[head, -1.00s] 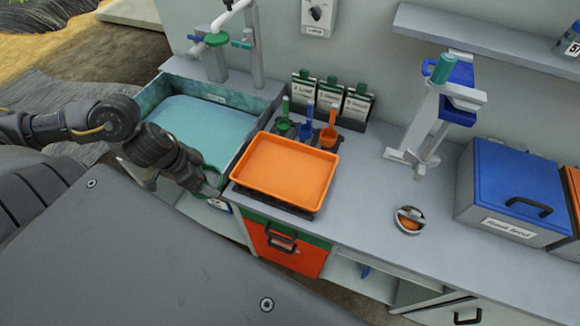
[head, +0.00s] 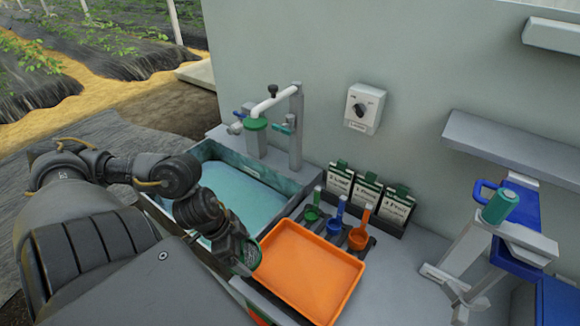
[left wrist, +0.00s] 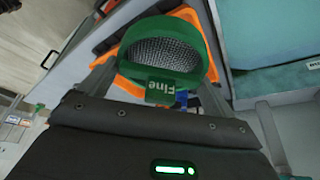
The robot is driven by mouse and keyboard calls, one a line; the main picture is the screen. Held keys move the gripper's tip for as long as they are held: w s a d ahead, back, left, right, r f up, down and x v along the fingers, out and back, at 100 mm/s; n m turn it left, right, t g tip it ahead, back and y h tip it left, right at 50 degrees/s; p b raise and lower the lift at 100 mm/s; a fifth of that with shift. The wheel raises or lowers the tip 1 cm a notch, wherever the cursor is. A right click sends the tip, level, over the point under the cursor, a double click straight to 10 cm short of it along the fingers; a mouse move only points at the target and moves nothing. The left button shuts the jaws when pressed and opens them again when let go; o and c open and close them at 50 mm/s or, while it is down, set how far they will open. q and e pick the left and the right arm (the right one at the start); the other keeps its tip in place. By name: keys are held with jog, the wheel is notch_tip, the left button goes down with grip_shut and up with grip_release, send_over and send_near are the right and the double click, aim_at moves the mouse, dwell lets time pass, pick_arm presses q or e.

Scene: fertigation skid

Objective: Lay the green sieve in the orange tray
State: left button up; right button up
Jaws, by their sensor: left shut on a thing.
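My left gripper (head: 240,252) is shut on the green sieve (head: 254,257) beside the left edge of the orange tray (head: 312,275). In the left wrist view the sieve (left wrist: 188,28) is a round green ring with grey mesh and a tab marked "Fine", held in front of the fingers. Orange tray edges (left wrist: 126,82) show behind it in that view. The tray looks empty in the head view and lies on the counter. The grip on the sieve is partly hidden by the wrist. My right gripper is not in view.
A basin of bluish water (head: 238,190) with a tap is left of the tray. Green, blue and orange scoops (head: 360,238) stand behind the tray, before several label cards (head: 366,193). Counter between is clear.

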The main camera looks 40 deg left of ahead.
pick_arm(q)
jog(key=shift+w+f, duration=0.3)
jog(key=shift+w, duration=0.2)
jog(key=shift+w+d+f, duration=0.1)
jog(key=shift+w+d, duration=0.15)
jog(key=shift+w, duration=0.6)
jog(key=w+f, duration=0.2)
jog(key=w+d+f+p, duration=0.1)
jog(key=w+f, duration=0.1)
jog(key=w, duration=0.1)
jog(key=w+d+f, duration=0.1)
jog(key=w+f, duration=0.2)
jog(key=shift+w+d, duration=0.15)
jog(key=shift+w, duration=0.05)
jog(key=shift+w+d+f, duration=0.1)
jog(key=shift+w+f, duration=0.35)
jog(key=shift+f, duration=0.2)
jog(key=shift+w+f, duration=0.15)
jog(key=shift+f, duration=1.55)
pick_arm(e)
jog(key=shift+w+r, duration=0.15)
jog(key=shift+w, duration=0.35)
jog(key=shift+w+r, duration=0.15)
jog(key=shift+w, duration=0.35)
